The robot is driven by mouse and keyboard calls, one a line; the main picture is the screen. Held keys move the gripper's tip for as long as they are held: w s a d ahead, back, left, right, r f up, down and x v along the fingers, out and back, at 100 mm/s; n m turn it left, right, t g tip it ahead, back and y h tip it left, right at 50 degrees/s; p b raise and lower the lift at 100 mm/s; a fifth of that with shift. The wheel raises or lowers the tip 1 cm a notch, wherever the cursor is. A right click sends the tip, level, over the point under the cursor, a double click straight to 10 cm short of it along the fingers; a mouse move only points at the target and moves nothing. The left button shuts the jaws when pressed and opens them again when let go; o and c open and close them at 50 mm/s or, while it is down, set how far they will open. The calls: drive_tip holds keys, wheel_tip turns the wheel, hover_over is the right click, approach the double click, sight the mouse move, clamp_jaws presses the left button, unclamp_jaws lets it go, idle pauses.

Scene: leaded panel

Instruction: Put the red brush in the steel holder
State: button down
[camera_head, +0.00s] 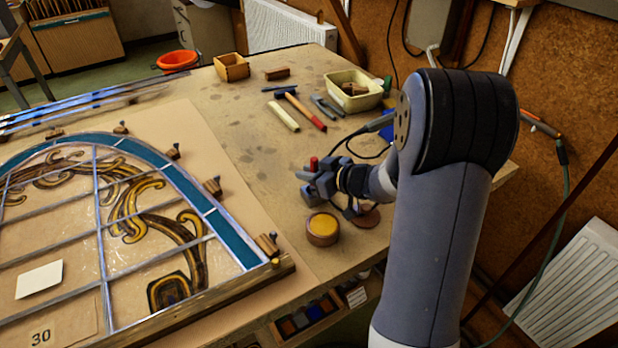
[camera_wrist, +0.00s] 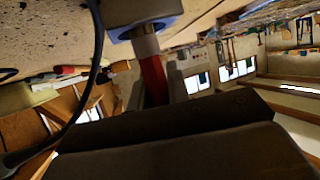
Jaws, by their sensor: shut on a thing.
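The red brush (camera_wrist: 154,80) is held upright in my gripper (camera_head: 318,178); its red end (camera_head: 313,163) shows above the jaws in the head view. My gripper is shut on it. In the wrist view, the brush's pale collar meets a grey block with a bluish edge (camera_wrist: 140,12), which looks like the steel holder. In the head view a grey block (camera_head: 311,196), likely the same holder, stands on the table just under my gripper. The brush's tip is hidden; I cannot tell how deep it sits in the holder.
A round tin with a yellow top (camera_head: 322,228) stands close in front of my gripper. The leaded panel (camera_head: 120,215) lies to the left. A red-and-wood tool (camera_head: 306,112), a pale bar (camera_head: 283,116) and a cream tub (camera_head: 353,90) lie farther back. Cables loop beside my gripper.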

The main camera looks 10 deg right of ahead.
drive_tip(key=shift+f, duration=0.35)
drive_tip(key=shift+f, duration=0.15)
drive_tip(key=c, duration=1.3)
unclamp_jaws()
drive_tip(key=shift+c, duration=0.2)
drive_tip(key=shift+s+d+r, duration=0.15)
drive_tip(key=shift+r, duration=0.1)
drive_tip(key=v, duration=1.1)
drive_tip(key=shift+s+d+p, duration=0.2)
drive_tip(key=shift+s+p, duration=0.05)
drive_tip(key=shift+p, duration=0.15)
